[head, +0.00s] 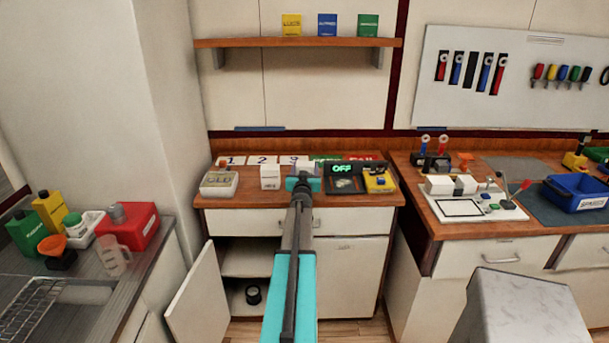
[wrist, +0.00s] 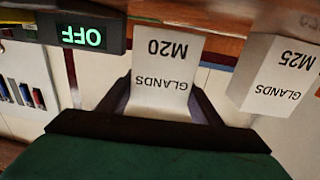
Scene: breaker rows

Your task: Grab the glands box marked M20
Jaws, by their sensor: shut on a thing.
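The white glands box marked M20 (wrist: 165,75) is upside down in the wrist view, between the two dark fingers of my gripper (wrist: 160,105). My gripper is shut on it. In the head view my gripper (head: 303,181) is over the middle of the counter and hides most of the box. I cannot tell whether the box touches the counter. A second white glands box, marked M25 (wrist: 280,80), stands apart beside it, and in the head view it is left of my gripper (head: 270,177).
The wooden counter (head: 225,200) also holds a pale container (head: 219,183) at left. A black unit with a green OFF display (head: 342,169) and a yellow device (head: 378,180) stand close on the right. A cabinet door (head: 197,297) hangs open below. A shelf (head: 300,42) is above.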

